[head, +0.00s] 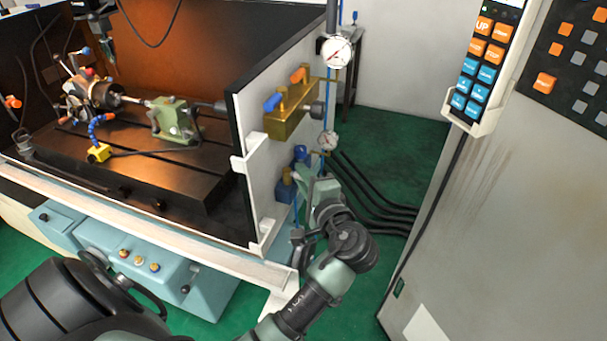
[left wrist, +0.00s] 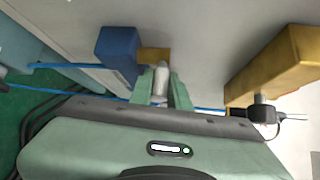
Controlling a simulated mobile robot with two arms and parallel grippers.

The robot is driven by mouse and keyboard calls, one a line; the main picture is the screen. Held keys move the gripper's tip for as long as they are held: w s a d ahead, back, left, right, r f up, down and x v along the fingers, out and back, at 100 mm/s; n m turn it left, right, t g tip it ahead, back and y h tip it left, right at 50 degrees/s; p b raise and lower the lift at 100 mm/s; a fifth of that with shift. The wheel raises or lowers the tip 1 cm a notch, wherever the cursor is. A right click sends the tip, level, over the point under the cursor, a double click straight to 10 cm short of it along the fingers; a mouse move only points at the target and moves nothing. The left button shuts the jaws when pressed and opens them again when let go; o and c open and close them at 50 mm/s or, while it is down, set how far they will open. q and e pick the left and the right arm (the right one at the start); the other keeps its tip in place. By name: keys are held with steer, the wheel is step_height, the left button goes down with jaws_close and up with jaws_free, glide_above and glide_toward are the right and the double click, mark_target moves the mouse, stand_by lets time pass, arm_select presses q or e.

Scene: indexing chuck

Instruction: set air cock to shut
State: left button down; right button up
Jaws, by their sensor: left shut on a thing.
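My left gripper (head: 307,183) reaches the outer side of the machine's white side panel, low down beside blue fittings (head: 285,190). In the left wrist view its two green fingers (left wrist: 161,88) are shut on a pale grey rounded piece (left wrist: 162,72). This piece looks like the handle of the air cock. A blue block (left wrist: 118,52) and a small brass fitting (left wrist: 154,55) sit just behind it. The gripper hides most of the cock in the head view, so its setting cannot be read. My right gripper is not in view.
A brass valve block (head: 290,110) with blue and orange handles is above the gripper. Black hoses (head: 375,195) run behind. A grey control cabinet (head: 480,200) stands at the right. Green floor lies between.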

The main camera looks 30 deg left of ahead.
mark_target(296, 178)
arm_select(q)
steer(key=m+t+h+p, duration=0.1)
steer(key=s+m+t+h+p, duration=0.1)
steer(key=m+t+h+p, duration=0.2)
steer(key=p, duration=0.1)
steer(key=shift+s+a+r+m+t+h, duration=0.15)
steer(key=shift+s+r+m+t+h, duration=0.15)
steer(key=shift+s+m, duration=0.1)
steer(key=shift+m+t+h+p, duration=0.3)
steer(key=shift+m+h+p, duration=0.1)
steer(key=shift+h, duration=0.1)
steer(key=m+h, duration=0.1)
steer(key=m+t+h+p, duration=0.1)
steer(key=h, duration=0.1)
steer(key=shift+s+a+f, duration=0.1)
steer(key=shift+s+a, duration=0.05)
steer(key=shift+s, duration=0.25)
steer(key=shift+s+a+m+t+h+p, duration=0.15)
steer(key=shift+m+t+h+p, duration=0.15)
steer(key=shift+m+h, duration=0.4)
steer(key=shift+s+m+t+h+p, duration=0.1)
steer(key=shift+m+t+h+p, duration=0.15)
steer(key=shift+m+h, duration=0.4)
steer(key=shift+h, duration=0.35)
steer(key=c, duration=1.6)
jaws_free()
steer(key=shift+w+f, duration=0.1)
steer(key=shift+f, duration=0.05)
